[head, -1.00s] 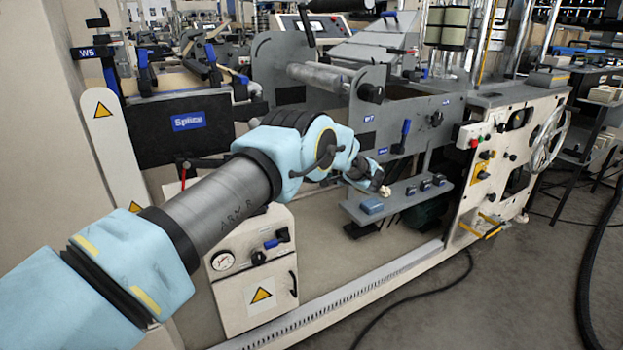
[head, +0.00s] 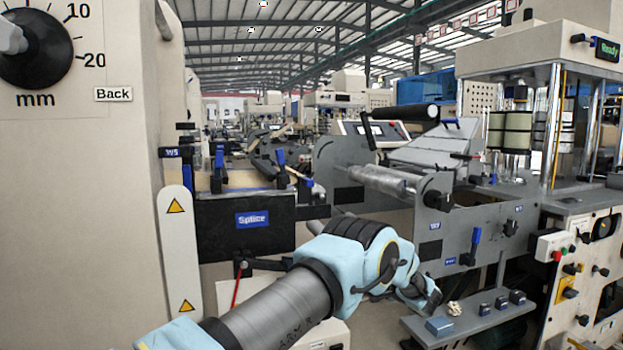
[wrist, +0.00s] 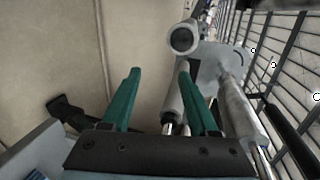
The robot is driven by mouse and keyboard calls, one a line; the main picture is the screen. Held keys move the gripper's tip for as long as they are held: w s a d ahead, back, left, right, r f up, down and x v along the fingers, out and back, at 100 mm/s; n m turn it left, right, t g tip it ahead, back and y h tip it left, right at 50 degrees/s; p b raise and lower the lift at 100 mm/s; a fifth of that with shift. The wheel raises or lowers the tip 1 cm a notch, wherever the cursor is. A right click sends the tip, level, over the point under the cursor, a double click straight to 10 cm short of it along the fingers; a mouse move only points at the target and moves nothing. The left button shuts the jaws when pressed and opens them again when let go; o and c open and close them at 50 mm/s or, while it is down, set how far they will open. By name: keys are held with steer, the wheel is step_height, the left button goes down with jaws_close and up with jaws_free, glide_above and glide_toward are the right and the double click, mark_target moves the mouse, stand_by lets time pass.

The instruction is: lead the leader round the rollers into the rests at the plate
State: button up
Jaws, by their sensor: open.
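My gripper (wrist: 159,68) shows in the wrist view as two teal fingers, apart, with nothing between them. In the head view its end is small beyond my wrist, and its fingers cannot be made out. A bare metal roller (head: 385,182) lies between grey side plates right of centre. A black roller (head: 410,112) is above it. In the wrist view, a round roller end (wrist: 184,40) and a long metal roller (wrist: 240,110) lie beyond and right of the fingers. A black plate marked Splice (head: 245,225) stands left of centre. I cannot make out the leader or the rests.
A cream post (head: 178,250) with warning triangles stands left. A control panel (head: 580,270) is at far right. A large cream cabinet (head: 85,200) fills the left.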

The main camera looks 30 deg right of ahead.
steer(key=w+a+r+p, duration=0.1)
steer(key=a+r+p, duration=0.4)
steer(key=r+p, duration=0.3)
steer(key=a+r+p, duration=0.4)
steer(key=r+p, duration=0.1)
steer(key=r, duration=0.5)
steer(key=p, duration=0.3)
glide_toward(310, 181)
steer(key=w+r, duration=0.3)
steer(key=w, duration=0.1)
steer(key=f+b, duration=0.4)
steer(key=b, duration=0.1)
steer(key=shift+w+d+f+b, duration=0.15)
steer(key=shift+d+b, duration=0.1)
steer(key=shift+b, duration=0.05)
steer(key=p+x, duration=0.3)
steer(key=x, duration=0.3)
steer(key=shift+w+d+p, duration=0.1)
steer(key=shift+w+p, duration=0.1)
steer(key=shift+p, duration=0.1)
steer(key=shift+x, duration=0.8)
steer(key=shift+f, duration=0.1)
steer(key=shift+c, duration=0.2)
steer(key=shift+s, duration=0.1)
jaws_close()
steer(key=shift+f, duration=0.1)
